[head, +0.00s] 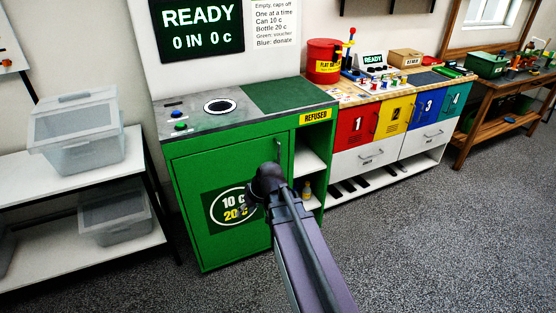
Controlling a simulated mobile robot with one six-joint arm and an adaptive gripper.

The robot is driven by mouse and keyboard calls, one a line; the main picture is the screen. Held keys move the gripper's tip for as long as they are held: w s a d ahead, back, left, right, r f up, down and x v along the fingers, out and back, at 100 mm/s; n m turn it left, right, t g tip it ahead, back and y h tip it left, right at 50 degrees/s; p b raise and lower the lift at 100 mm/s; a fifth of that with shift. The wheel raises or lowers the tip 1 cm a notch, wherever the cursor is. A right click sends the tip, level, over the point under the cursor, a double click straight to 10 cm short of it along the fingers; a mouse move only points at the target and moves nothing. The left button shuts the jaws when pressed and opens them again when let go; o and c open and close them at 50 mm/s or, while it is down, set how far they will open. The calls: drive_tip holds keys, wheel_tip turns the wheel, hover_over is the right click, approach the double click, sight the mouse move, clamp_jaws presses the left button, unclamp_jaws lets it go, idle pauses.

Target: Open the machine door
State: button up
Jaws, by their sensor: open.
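The green machine (268,118) stands against the wall in the head view, with a grey and green top. Its green front door (205,165) looks shut and carries a black label reading 10 c and 20 c. A slim upright handle (279,149) sits near the door's upper right edge. My gripper (243,210) is open, in front of the door's label, below and left of the handle. My arm hides the door's lower right part. I cannot tell the gap between my gripper and the door.
Open shelves marked REFUSED (315,116) adjoin the door's right side, with a small bottle (306,190) inside. A white shelf rack (90,187) with clear bins stands at left. A workbench with coloured doors (355,125) stands at right. The grey carpet (430,240) is clear.

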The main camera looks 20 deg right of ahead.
drive_tip(key=w+d+f+n+t+y+b, duration=0.1)
drive_tip(key=w+d+f+t+y+b, duration=0.2)
drive_tip(key=w+b, duration=0.4)
drive_tip(key=w+d+t+h+b, duration=0.1)
drive_tip(key=w+d+t+b, duration=0.2)
drive_tip(key=d, duration=0.5)
drive_tip(key=w+d+t+h+b, duration=0.1)
drive_tip(key=w+d+t+b, duration=0.3)
drive_tip(key=d, duration=0.5)
drive_tip(key=w+d+m+t+h+b, duration=0.1)
drive_tip(key=w+d+t+b, duration=0.3)
drive_tip(key=d, duration=0.4)
drive_tip(key=shift+w+d+f+t+b, duration=0.2)
drive_tip(key=shift+f+t+b, duration=0.1)
drive_tip(key=shift+b, duration=0.2)
drive_tip(key=shift+w+a, duration=0.1)
hover_over(279, 163)
drive_tip(key=shift+w, duration=0.35)
clamp_jaws()
